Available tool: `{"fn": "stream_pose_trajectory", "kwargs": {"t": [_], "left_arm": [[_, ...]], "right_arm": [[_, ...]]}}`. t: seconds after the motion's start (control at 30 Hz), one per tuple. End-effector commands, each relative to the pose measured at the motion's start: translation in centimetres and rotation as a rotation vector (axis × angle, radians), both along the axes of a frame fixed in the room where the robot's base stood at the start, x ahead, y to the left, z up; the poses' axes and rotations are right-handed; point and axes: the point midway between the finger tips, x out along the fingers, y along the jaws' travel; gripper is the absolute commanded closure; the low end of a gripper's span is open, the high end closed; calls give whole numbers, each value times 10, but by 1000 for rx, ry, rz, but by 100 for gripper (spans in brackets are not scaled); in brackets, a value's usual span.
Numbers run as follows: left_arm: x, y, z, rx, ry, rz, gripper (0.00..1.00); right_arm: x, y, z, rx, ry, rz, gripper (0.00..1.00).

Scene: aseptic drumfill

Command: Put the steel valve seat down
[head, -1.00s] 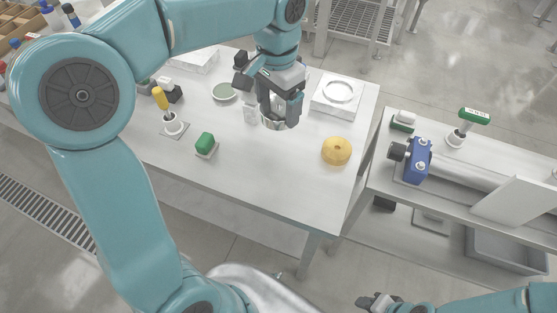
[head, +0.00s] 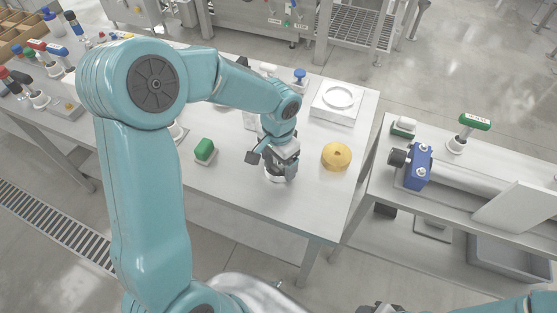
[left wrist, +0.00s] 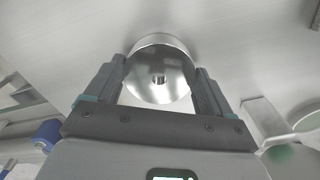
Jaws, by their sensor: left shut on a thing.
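The steel valve seat (left wrist: 160,80) is a shiny round cup with a small hole in its middle. In the left wrist view it sits between the two dark fingers of my left gripper (left wrist: 160,88), which touch its sides. In the head view my left gripper (head: 279,172) points down over the front part of the white table, with the seat's rim (head: 272,178) showing below it. The seat is at or very close to the tabletop; I cannot tell whether it touches. Only a dark piece of my right gripper (head: 380,307) shows at the bottom edge.
A white square block with a round ring (head: 340,98) stands behind. The tabletop in front is clear.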

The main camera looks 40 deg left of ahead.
Motion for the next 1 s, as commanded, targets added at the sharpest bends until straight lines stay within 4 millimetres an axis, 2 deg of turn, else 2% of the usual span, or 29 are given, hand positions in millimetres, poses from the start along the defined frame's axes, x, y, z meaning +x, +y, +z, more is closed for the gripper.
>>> {"fn": "stream_pose_trajectory", "kwargs": {"t": [0.33, 0.37, 0.4, 0.63, 0.77, 0.87, 1.0], "left_arm": [[1, 0, -4, 0, -3, 1, 80], [0, 0, -4, 0, -1, 0, 14], [0, 0, -3, 0, -1, 0, 1], [0, 0, -2, 0, -1, 0, 0], [1, 0, 6, 0, -4, 1, 0], [2, 0, 24, 1, -8, 1, 0], [2, 0, 58, 0, -8, 1, 0]], "right_arm": [[0, 0, -4, 0, 0, 0, 57], [0, 0, -4, 0, 0, 0, 57], [0, 0, -3, 0, 0, 0, 57], [0, 0, -2, 0, 0, 0, 57], [0, 0, 1, 0, 0, 0, 57], [0, 0, 1, 0, 0, 0, 57], [0, 0, 2, 0, 0, 0, 57]]}}
